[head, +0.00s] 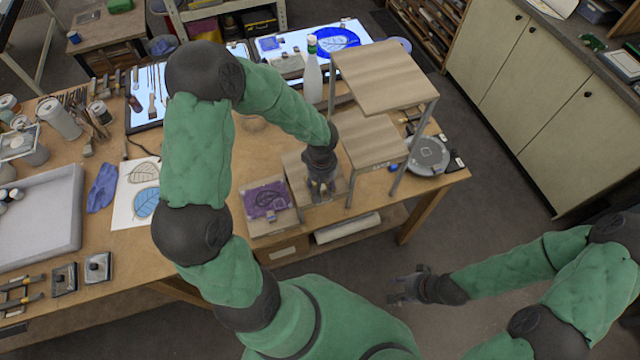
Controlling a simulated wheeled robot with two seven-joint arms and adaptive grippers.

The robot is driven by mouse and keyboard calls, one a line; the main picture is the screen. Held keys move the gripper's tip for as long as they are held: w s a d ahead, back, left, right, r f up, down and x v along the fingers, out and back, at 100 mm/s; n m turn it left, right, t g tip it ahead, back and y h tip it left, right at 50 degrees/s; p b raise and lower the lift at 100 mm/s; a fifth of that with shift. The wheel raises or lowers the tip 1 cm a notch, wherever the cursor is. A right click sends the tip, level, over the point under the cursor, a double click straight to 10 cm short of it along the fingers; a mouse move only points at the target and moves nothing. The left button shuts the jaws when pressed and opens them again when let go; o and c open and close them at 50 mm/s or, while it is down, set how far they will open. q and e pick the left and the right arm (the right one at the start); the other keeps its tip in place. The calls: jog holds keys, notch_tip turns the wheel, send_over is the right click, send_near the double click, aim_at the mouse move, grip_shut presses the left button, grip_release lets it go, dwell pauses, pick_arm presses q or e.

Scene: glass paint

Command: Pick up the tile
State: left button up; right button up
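A purple tile with a dark leaf-like outline (266,200) lies on a low wooden stand (272,228) at the table's front edge. My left gripper (320,196) points down over the wooden step just right of that tile, apart from it. Its fingertips are small and dark, so I cannot tell whether they are open or shut, or whether anything is between them. A small purple piece (269,44) and a blue disc with a pale leaf (338,40) lie on the lit panel at the back. My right gripper (392,292) is open and empty over the floor, clear of the table.
A tall wooden-topped stand (384,78) and a lower one (370,142) rise right of my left gripper. A green-capped bottle (312,80) stands behind. A grey round device (428,156) sits at the right. A leaf drawing (130,205) and grey tray (60,215) lie left.

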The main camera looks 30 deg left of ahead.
aim_at(322, 186)
pick_arm(q)
grip_shut()
notch_tip(322, 186, up, 13)
dwell(0.9)
